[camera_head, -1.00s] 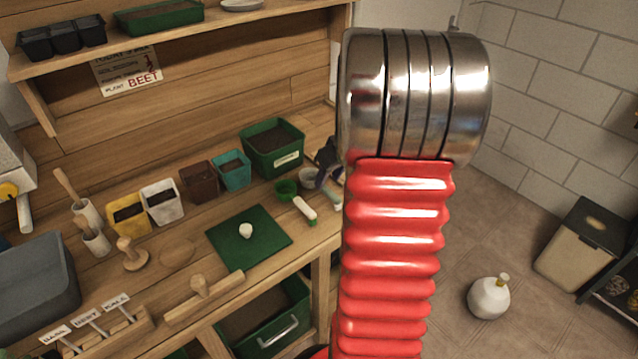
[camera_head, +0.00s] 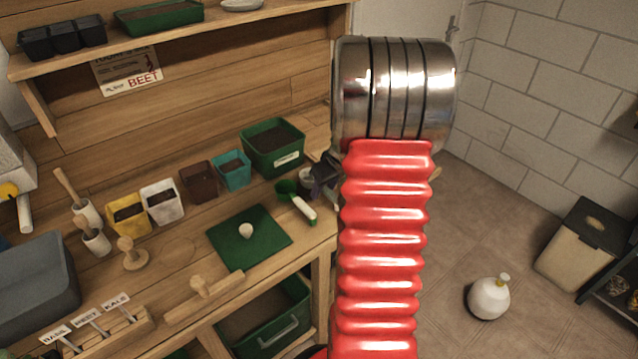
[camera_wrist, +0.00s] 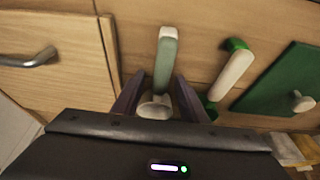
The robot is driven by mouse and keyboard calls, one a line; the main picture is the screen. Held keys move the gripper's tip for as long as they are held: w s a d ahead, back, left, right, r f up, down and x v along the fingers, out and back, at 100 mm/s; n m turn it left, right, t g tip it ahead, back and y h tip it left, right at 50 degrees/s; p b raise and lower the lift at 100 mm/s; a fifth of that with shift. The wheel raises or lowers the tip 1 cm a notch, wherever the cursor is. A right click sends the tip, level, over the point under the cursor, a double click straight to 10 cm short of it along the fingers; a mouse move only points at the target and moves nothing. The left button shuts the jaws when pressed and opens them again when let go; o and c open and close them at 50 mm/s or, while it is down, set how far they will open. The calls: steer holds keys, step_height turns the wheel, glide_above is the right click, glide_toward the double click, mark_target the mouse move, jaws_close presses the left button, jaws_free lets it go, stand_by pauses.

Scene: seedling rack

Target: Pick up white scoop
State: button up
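The white scoop lies on the wooden bench. In the wrist view its pale green handle (camera_wrist: 166,62) with a white end points up the picture, and its white bowl (camera_wrist: 155,108) is nearer my palm. My gripper (camera_wrist: 160,80) is open, with one dark finger on each side of the scoop; I cannot tell whether either touches it. In the head view my gripper (camera_head: 323,172) is a dark shape at the bench's right edge, partly hidden by my red arm. There the scoop's white bowl (camera_head: 305,182) shows beside it and the handle is mostly hidden.
A green mat (camera_head: 225,237) with a small white knobbed object is nearby. A green planter (camera_head: 272,148) and several pots stand behind.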

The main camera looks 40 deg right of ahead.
steer(key=shift+f, duration=0.1)
steer(key=shift+c, duration=0.3)
jaws_close()
stand_by(0.4)
